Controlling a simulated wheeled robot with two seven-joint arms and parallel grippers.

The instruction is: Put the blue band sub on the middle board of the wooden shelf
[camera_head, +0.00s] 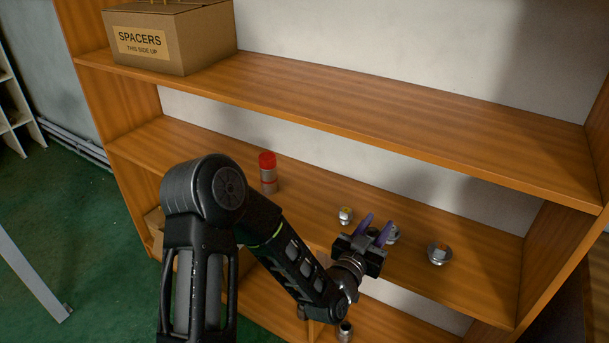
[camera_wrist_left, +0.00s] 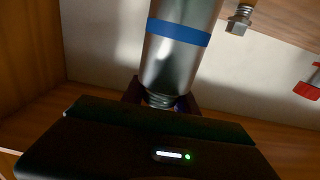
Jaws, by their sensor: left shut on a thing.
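The blue band sub is a silver metal cylinder (camera_wrist_left: 175,60) with a blue band in the left wrist view. In the head view it is mostly hidden by my left gripper. My left gripper (camera_head: 375,231), with purple fingers, is shut on the sub's narrow threaded end and holds it over the middle board. The wrist picture looks upside down, so the sub's wide body hangs below the fingers. I cannot tell whether it touches the board. The wooden shelf's middle board (camera_head: 315,200) runs across the head view. My right gripper is not in view.
On the middle board stand a red-banded cylinder (camera_head: 268,174) at left, a small yellow-marked fitting (camera_head: 346,216) left of my gripper, and an orange-marked fitting (camera_head: 438,254) at right. A SPACERS box (camera_head: 195,42) sits on the board above. Another fitting (camera_head: 344,332) is on the lower board.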

